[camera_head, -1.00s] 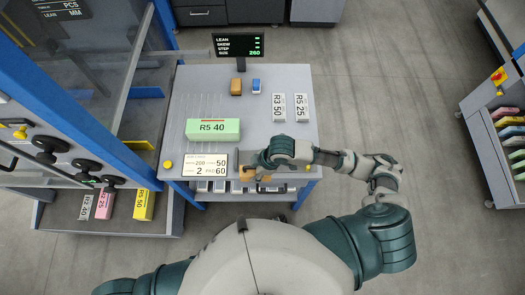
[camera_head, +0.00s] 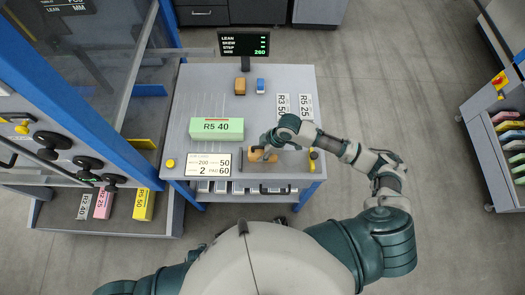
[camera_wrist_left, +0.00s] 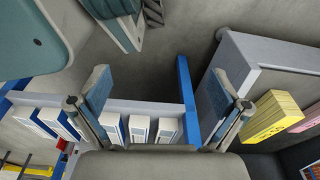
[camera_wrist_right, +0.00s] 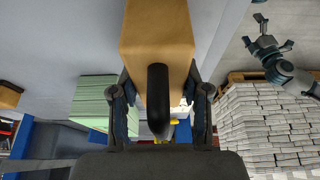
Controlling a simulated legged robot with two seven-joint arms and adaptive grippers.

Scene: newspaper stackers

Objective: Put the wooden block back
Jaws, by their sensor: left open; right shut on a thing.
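The wooden block (camera_head: 258,155) is in my right gripper (camera_head: 266,149), above the front part of the grey table. In the right wrist view the block (camera_wrist_right: 157,35) is light brown with a black rounded handle, and the fingers of my right gripper (camera_wrist_right: 158,85) close on its two sides. I cannot tell whether the block touches the tabletop. My left gripper (camera_wrist_left: 155,92) is open and empty in the left wrist view, near a shelf with several white packs (camera_wrist_left: 140,128). It is outside the head view.
A yellow-tipped dark tool (camera_head: 313,158) is at right. A display (camera_head: 244,44) stands behind.

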